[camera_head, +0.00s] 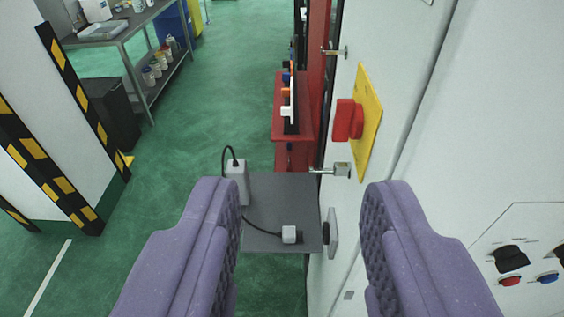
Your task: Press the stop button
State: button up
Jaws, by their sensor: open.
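My gripper (302,192) has two purple padded fingers, spread wide apart with nothing between them. A red block-shaped control (346,120) stands out from a yellow plate (371,115) on the white cabinet wall, ahead of and above the right finger. A small red button (510,281) sits beside a blue button (547,278) on a pale panel at the lower right, below a black knob (509,257). The panel is right of my right finger. Which red control is the stop button cannot be told, as labels are too small to read. Neither is touched by my gripper.
A grey shelf (271,212) with a white box (238,181) and cable shows between the fingers. A metal latch (341,170) juts from the white cabinet (428,110). A red rack stands beyond. Striped posts and a workbench (110,32) are left; green floor (215,90) is open.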

aim_at(509, 282)
jog(key=k+l, duration=0.1)
jog(key=i+j+z, duration=0.1)
jog(key=i+j, duration=0.15)
jog(key=i+j+z, duration=0.15)
jog(key=j, duration=0.3)
jog(key=i+j+z, duration=0.1)
jog(key=i+j, duration=0.15)
jog(key=j, duration=0.15)
jog(key=i+j+z, duration=0.15)
jog(key=j, duration=0.2)
jog(key=i+j+z, duration=0.1)
jog(key=j, duration=0.35)
jog(key=i+j+z, duration=0.1)
jog(key=i+j, duration=0.15)
jog(key=j, duration=0.15)
jog(key=i+j+z, duration=0.15)
jog(key=j, duration=0.3)
jog(key=j+z, duration=0.1)
jog(key=j, duration=0.35)
jog(key=l+z, duration=0.6)
jog(key=z, duration=0.15)
jog(key=l+z, duration=0.6)
jog(key=z, duration=0.15)
